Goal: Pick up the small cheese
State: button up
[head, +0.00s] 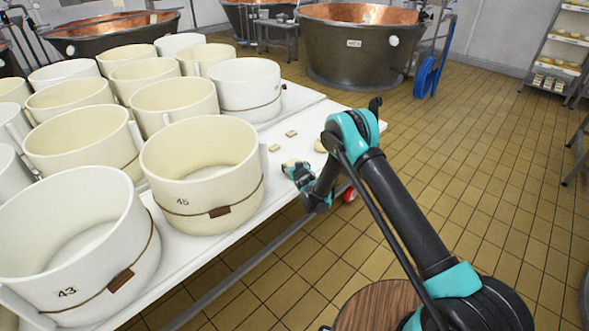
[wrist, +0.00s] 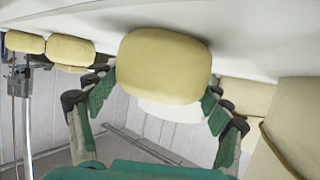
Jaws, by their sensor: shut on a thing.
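A small pale yellow cheese (wrist: 165,62) sits between the two fingers of my gripper (wrist: 158,88) in the wrist view, with a finger against each side. It is close to the white table top (wrist: 245,35); I cannot tell whether it touches it. In the head view my gripper (head: 291,169) is low at the table's right edge, and the held cheese is mostly hidden by the fingers. Two small cheese pieces (head: 274,148) (head: 291,133) lie apart on the white table (head: 308,108) beyond it. Another pale cheese (head: 320,146) shows partly behind my arm.
Large cream tubs crowd the table's left, the nearest being tub 45 (head: 203,196) and tub 43 (head: 75,285). Copper vats (head: 350,55) stand behind. A shelf rack (head: 556,65) is at the far right. The tiled floor (head: 480,150) right of the table is mostly clear.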

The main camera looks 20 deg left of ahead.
notch_tip(320, 180, up, 20)
dwell(0.6)
